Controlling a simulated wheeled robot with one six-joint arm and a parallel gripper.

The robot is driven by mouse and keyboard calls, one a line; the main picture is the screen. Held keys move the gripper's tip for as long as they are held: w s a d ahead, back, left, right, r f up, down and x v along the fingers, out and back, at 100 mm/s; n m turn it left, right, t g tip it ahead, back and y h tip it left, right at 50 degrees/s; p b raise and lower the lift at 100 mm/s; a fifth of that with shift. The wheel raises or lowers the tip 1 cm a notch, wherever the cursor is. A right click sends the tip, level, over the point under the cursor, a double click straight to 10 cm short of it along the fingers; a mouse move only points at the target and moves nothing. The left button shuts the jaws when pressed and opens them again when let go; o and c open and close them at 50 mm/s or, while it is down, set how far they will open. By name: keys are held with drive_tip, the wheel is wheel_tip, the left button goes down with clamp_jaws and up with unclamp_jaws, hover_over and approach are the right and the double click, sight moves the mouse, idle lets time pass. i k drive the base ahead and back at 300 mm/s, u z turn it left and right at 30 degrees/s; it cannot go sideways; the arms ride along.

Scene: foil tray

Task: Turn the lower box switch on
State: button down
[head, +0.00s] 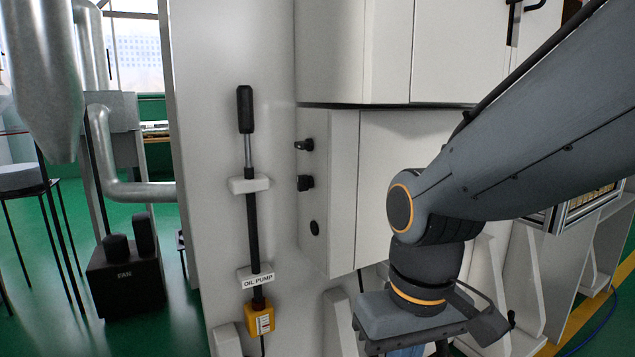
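The lower box (327,185) is a light grey cabinet mounted on the white panel, below a larger upper cabinet. Its narrow left face carries two protruding black knobs, an upper knob (304,145) and a lower knob (305,182). A flat black round fitting (315,228) sits below them. I cannot tell from here which position the knobs are in. My gripper (440,335) is at the bottom, right of the box's left face and below the box, apart from the knobs. Its fingertips are cut off or hidden, so its opening does not show.
Left of the box, a black oil pump lever (247,150) stands upright on the panel, with a yellow unit (259,318) at its foot. The upper cabinet (385,50) overhangs the box. A black FAN unit (125,275) stands on the green floor. Space before the knobs looks clear.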

sight(304, 181)
drive_tip(key=z, duration=1.35)
drive_tip(key=k, duration=1.15)
drive_tip(key=u, duration=0.7)
drive_tip(key=i, duration=1)
